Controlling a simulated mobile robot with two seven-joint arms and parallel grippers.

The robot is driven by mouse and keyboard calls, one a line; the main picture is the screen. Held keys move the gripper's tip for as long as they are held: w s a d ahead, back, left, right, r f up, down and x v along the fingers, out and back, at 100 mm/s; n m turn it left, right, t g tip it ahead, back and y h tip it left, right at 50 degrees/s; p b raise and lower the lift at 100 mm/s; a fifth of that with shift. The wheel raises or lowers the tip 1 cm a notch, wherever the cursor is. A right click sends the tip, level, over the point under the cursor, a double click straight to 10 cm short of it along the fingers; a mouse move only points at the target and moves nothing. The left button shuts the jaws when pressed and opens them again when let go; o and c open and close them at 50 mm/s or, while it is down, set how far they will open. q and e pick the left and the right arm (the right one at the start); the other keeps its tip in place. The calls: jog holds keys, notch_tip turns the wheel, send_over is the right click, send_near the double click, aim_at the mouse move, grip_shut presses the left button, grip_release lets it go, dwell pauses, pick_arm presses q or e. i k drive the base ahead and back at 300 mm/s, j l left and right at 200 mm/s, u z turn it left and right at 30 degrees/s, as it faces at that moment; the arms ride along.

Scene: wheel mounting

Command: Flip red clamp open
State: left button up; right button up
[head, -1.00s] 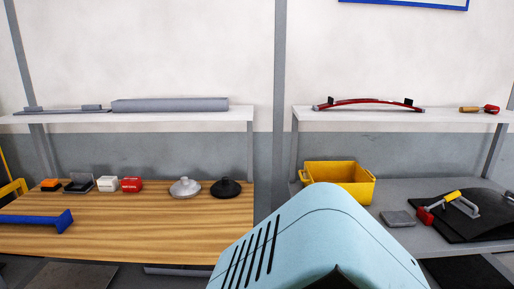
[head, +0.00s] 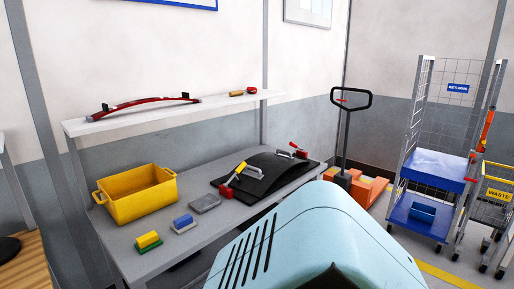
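A clamp with a red handle (head: 298,149) stands at the right end of a black curved panel (head: 266,172) on the grey table. Its red handle points up and to the left; whether it is locked is too small to tell. A second clamp with a yellow handle and a red end (head: 232,182) stands at the left end of the panel, its handle tilted up. The panel lies on a flat black base on the table. Neither of my grippers is in view.
The grey table (head: 146,262) also holds a yellow bin (head: 138,196), a grey block (head: 205,204), and small yellow-green and blue brushes or blocks. An orange pallet jack (head: 352,188) stands right of the table. A shelf hangs above the table.

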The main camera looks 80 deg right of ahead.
aim_at(291, 143)
jog(key=z, duration=2.95)
jog(key=i+l, duration=0.35)
jog(key=i, duration=0.25)
jog(key=i+l, duration=0.3)
jog(key=i, duration=0.3)
jog(key=i+l+u, duration=0.1)
jog(key=i+l, duration=0.25)
jog(key=i, duration=0.2)
jog(key=i+l, duration=0.35)
jog(key=i, duration=0.25)
jog(key=i+l, duration=0.4)
jog(key=i, duration=0.15)
jog(key=i+l+u, duration=0.1)
jog(key=i+l, duration=0.3)
jog(key=i, duration=0.2)
